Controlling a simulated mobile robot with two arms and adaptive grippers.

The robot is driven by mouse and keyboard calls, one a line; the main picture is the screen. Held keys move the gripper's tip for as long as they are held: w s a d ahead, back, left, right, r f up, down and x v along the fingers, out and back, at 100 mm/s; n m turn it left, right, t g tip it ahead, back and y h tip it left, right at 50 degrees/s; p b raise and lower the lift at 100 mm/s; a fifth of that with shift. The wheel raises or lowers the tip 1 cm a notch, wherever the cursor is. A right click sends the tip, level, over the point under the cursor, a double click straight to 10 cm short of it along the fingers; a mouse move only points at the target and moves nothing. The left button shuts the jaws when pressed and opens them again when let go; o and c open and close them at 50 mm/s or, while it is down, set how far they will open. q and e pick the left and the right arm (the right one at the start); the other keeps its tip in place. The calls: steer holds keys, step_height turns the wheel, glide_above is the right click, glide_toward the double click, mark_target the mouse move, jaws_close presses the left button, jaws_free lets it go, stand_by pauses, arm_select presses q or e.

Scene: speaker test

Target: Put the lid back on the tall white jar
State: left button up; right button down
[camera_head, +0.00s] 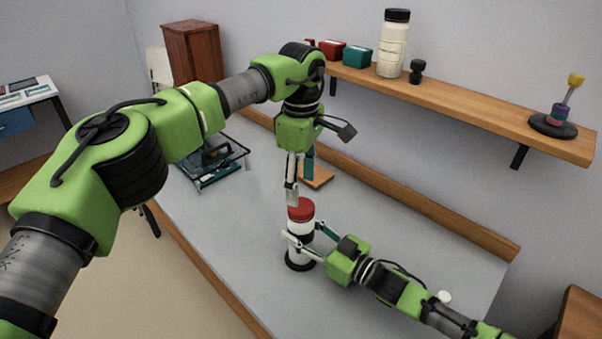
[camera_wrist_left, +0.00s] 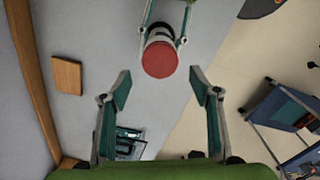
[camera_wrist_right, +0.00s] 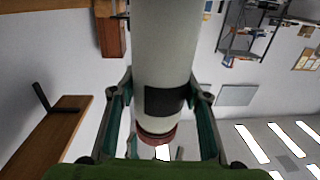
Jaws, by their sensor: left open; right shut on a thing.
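A tall white jar (camera_head: 301,226) with a black band and a red lid (camera_head: 300,207) on top stands upright on the grey table. My right gripper (camera_head: 304,240) is shut on its body; in the right wrist view the jar (camera_wrist_right: 165,45) fills the space between the fingers, with the red lid (camera_wrist_right: 156,138) seen upside down. My left gripper (camera_head: 299,188) is open and empty just above the lid. In the left wrist view the lid (camera_wrist_left: 160,60) lies ahead, between the fingertips and slightly beyond them. Whether the lid is fully seated cannot be told.
A wooden shelf (camera_head: 470,105) at the back carries another white jar with a black lid (camera_head: 393,45), coloured boxes (camera_head: 357,56) and a ring stack (camera_head: 553,122). A wooden block (camera_head: 317,177) and a dark-framed device (camera_head: 216,164) are on the table. The table's right part is mostly clear.

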arm_select(q)
steer(key=n, duration=0.5)
steer(key=shift+r+n, duration=0.15)
steer(key=shift+n, duration=0.15)
steer(key=n, duration=0.5)
steer(key=shift+r, duration=0.15)
steer(key=n, duration=0.5)
steer(key=shift+r, duration=0.15)
steer(key=n, duration=0.5)
steer(key=shift+r+n, duration=0.15)
steer(key=shift+n, duration=0.15)
steer(key=n, duration=0.5)
steer(key=shift+r, duration=0.15)
steer(key=n, duration=0.5)
steer(key=shift+r, duration=0.1)
steer(key=n, duration=0.5)
steer(key=shift+r, duration=0.15)
steer(key=n, duration=0.4)
steer(key=shift+r, duration=0.1)
